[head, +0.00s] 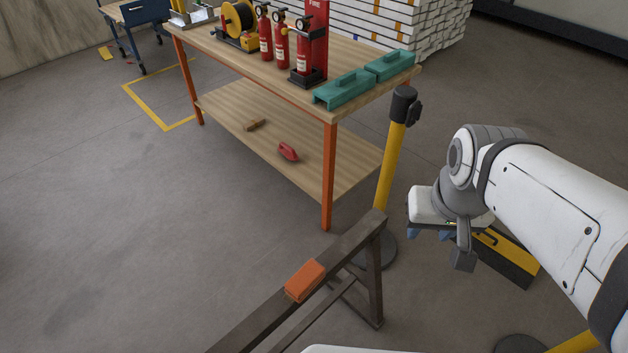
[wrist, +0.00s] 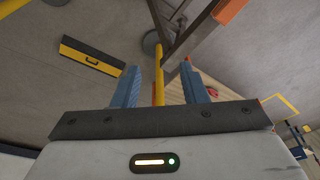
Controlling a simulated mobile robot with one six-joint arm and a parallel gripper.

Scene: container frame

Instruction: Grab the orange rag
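The orange rag (head: 305,281) is a small folded block lying on the top beam of a dark sawhorse (head: 345,242) in the head view. An orange piece of it shows at the top edge of the wrist view (wrist: 229,10). My gripper (head: 428,234) is to the right of the rag and apart from it in the head view, beyond the sawhorse's end. In the wrist view my gripper's two blue fingers (wrist: 166,88) stand wide apart with nothing held between them.
A yellow post (head: 391,165) stands by the sawhorse's far end, near my gripper. A yellow and black toolbox (head: 508,257) lies on the floor below my arm. A workbench (head: 250,72) with fire extinguishers (head: 281,45) and teal boxes (head: 345,88) stands behind. Floor left of the sawhorse is clear.

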